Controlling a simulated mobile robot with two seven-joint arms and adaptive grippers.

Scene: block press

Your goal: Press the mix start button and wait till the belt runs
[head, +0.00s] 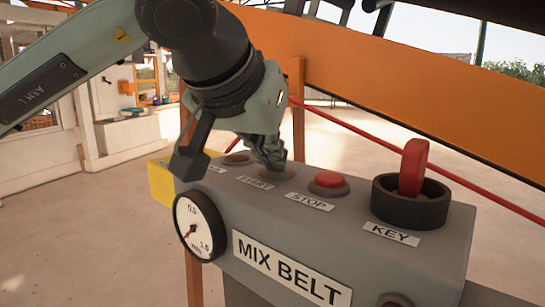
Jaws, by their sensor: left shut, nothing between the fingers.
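The grey control box (225,199) labelled MIX BELT stands in front of me. My left gripper (272,164) is shut and empty, with its fingertips down at the button above the START label (255,182). The fingers hide most of that button, so I cannot tell whether it is pressed in. A round gauge (200,226) marked 0.0 to 1.0 is on the box's left end, with its red needle toward the lower left. The orange belt frame (400,90) runs behind the box; I cannot tell whether the belt moves. My right gripper is not in view.
A red STOP button (329,180) sits just right of START. A red key switch (413,168) stands up in a black ring (410,208) farther right. Another button (237,158) is left of START. A red cord (370,137) runs behind the box.

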